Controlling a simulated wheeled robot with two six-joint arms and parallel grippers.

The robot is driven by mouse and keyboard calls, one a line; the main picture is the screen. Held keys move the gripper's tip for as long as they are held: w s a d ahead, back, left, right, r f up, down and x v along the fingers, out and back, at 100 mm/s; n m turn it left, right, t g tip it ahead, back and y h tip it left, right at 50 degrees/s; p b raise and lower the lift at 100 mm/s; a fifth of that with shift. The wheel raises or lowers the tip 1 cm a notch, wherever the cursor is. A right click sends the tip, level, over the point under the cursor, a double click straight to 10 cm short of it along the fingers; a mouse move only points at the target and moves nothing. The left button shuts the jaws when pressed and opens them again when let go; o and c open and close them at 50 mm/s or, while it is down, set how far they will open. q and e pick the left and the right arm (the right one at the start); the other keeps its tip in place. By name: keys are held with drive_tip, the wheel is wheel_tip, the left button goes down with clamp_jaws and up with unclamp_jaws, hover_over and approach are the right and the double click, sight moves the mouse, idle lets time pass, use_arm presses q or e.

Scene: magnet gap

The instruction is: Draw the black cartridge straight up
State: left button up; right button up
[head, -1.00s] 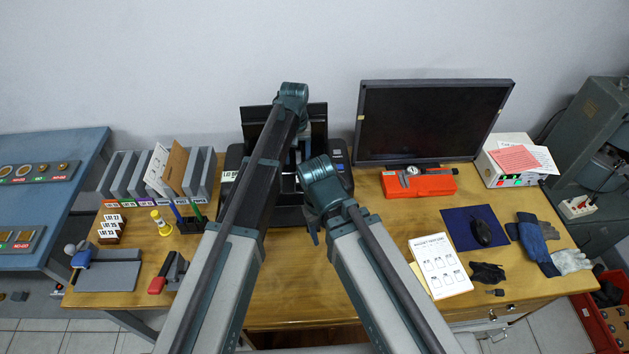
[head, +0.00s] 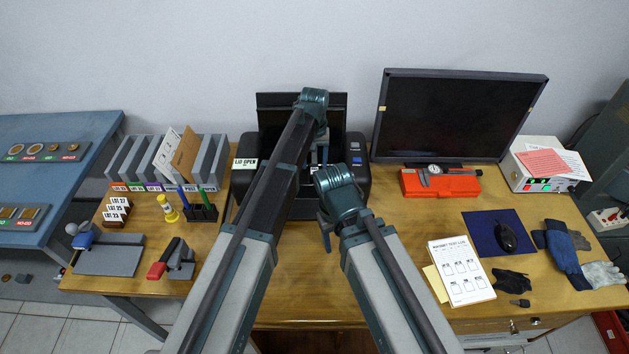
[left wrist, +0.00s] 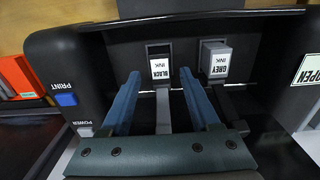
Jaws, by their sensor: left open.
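The black cartridge (left wrist: 160,69), with a white "BLACK INK" label, sits in its slot in the open printer (left wrist: 65,60) in the left wrist view. My left gripper (left wrist: 160,88) is open, its two blue fingers reaching toward the cartridge, one on either side. I see no contact. The grey cartridge (left wrist: 216,62) sits in the slot to the right. In the head view the printer (head: 357,180) stands at the back of the desk, and my left gripper (head: 320,155) is over it, partly hidden by my arm. My right gripper (head: 326,235) hangs in front of the printer; its jaws are unclear.
A monitor (head: 455,115) stands right of the printer, with a red case (head: 440,185) holding a gauge before it. File holders (head: 125,160) and a pen stand (head: 203,213) are at left. A test sheet (head: 461,271) and mouse pad (head: 485,225) lie at right.

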sight(314, 171)
use_arm(q)
drive_tip(key=shift+f+b, duration=0.9)
drive_tip(key=shift+f, duration=0.5)
use_arm(e)
wheel_tip(314, 171, down, 3)
drive_tip(key=shift+r, duration=0.1)
use_arm(q)
drive_tip(key=shift+c, duration=0.3)
drive_tip(key=c, duration=0.9)
wheel_tip(314, 171, up, 7)
drive_tip(key=p, duration=0.7)
drive_tip(key=shift+r, duration=0.2)
drive_tip(key=shift+f, duration=0.2)
use_arm(e)
wheel_tip(314, 171, up, 7)
